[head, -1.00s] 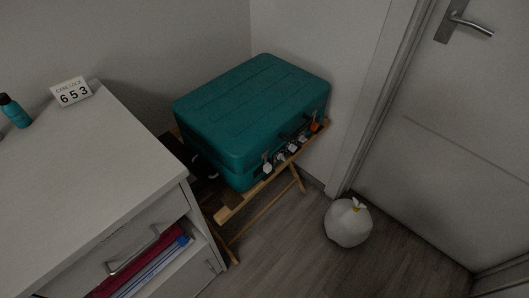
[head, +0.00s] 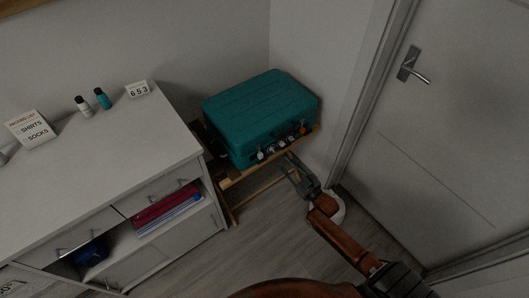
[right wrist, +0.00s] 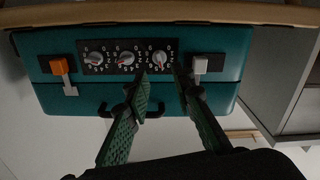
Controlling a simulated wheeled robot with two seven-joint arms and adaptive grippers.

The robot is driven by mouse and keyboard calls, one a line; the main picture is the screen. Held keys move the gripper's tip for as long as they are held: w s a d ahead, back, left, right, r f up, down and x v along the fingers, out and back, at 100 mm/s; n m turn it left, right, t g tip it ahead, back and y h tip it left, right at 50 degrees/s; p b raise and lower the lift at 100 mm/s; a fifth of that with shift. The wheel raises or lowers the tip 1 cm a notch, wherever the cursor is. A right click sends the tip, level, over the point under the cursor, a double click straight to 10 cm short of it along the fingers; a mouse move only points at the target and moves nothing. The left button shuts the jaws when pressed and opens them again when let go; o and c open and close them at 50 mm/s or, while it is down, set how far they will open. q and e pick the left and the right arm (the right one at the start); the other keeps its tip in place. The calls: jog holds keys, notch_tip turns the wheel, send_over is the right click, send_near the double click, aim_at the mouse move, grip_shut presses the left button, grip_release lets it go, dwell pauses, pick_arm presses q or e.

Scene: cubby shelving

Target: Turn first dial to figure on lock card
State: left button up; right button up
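A teal suitcase (head: 260,112) lies on a wooden folding stand, its front bearing a row of dials and latches. In the right wrist view its front (right wrist: 225,82) appears inverted, with three dials on a black panel between an orange latch (right wrist: 61,68) and a white latch (right wrist: 200,66). The dial nearest the white latch (right wrist: 160,57) sits just beyond my fingertips; its setting is too small to read. My right gripper (head: 291,164) is open, its fingers (right wrist: 163,78) apart with nothing between them. The lock card (head: 138,90) reads 653. My left gripper is out of view.
A white cabinet (head: 95,165) stands at left, with bottles (head: 102,98) and a packing list card (head: 28,129) on top. The folding stand (head: 262,180) is beneath the suitcase. A door (head: 440,130) is at right. A white bag (head: 338,208) is partly behind my right arm.

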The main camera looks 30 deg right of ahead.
aim_at(273, 150)
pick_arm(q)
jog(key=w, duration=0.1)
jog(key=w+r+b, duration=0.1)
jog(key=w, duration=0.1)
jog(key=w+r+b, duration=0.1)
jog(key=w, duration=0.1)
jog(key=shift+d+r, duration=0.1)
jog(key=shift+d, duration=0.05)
pick_arm(e)
jog(key=w, duration=0.7)
jog(key=shift+w+a, duration=0.25)
jog(key=shift+w, duration=0.1)
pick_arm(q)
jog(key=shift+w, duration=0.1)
pick_arm(e)
grip_shut()
